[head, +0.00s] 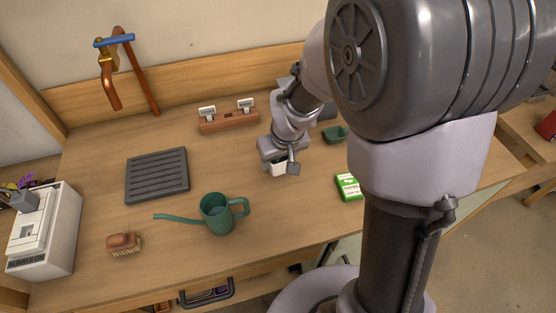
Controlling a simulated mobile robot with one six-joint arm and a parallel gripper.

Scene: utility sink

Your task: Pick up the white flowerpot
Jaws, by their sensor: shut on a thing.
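My gripper (278,166) is over the middle of the wooden counter, to the right of the green watering can. It is shut on the white flowerpot (278,169). Only a small pale part of the pot shows between the fingers, and the gripper hides the rest. I cannot tell whether the pot touches the counter or is lifted.
A green watering can (217,213) stands left of my gripper. A terracotta block with labels (229,121) and a dark ribbed tray (157,175) are behind left.

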